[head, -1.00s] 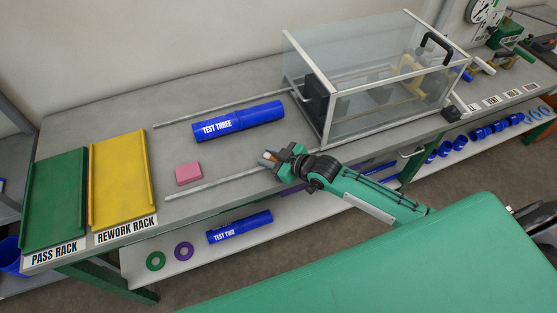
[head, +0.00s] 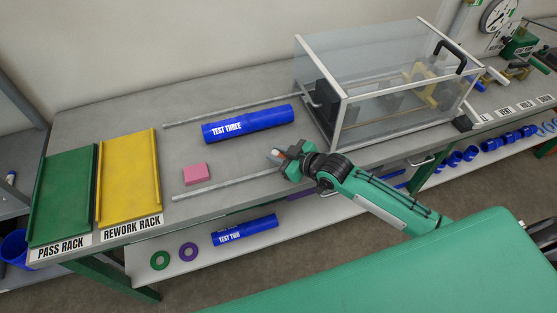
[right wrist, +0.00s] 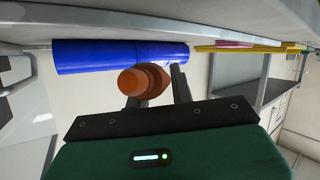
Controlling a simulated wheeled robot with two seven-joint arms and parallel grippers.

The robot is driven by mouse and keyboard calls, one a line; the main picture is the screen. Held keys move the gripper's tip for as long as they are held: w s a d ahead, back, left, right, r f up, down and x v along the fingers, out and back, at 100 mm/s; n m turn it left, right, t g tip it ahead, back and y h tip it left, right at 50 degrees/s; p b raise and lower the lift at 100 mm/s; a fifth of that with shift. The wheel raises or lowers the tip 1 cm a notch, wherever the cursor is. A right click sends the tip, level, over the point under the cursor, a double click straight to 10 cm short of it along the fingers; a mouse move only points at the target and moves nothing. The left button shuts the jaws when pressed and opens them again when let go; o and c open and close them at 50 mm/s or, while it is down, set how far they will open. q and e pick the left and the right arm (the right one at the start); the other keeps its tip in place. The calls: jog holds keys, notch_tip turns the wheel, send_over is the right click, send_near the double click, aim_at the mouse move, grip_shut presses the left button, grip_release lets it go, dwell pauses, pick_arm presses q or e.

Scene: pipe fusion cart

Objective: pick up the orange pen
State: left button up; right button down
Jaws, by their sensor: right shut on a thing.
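The orange pen (right wrist: 143,80) shows end-on in the right wrist view, between the two dark fingers of my right gripper (right wrist: 158,86). That gripper is shut on it. In the head view my right gripper (head: 280,154) is over the bench near its front edge, just below the right end of the blue TEST THREE pipe. There the pen is mostly hidden by the fingers, with only a small bit at their tips. My left gripper is not in view.
The blue TEST THREE pipe (head: 248,124) lies on the bench between two grey rails. A pink block (head: 195,174) lies to the left, then yellow (head: 128,180) and green (head: 63,195) racks. A clear-walled box (head: 385,90) stands right of the gripper.

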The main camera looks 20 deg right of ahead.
notch_tip(320, 180, up, 17)
jog(key=b, duration=0.2)
jog(key=s+d+f+m+t+h, duration=0.2)
jog(key=d+f+m+h, duration=0.3)
jog(key=m+h, duration=0.2)
jog(key=shift+s+f+h, duration=0.25)
jog(key=shift+f+h, duration=0.1)
jog(key=shift+h, duration=0.05)
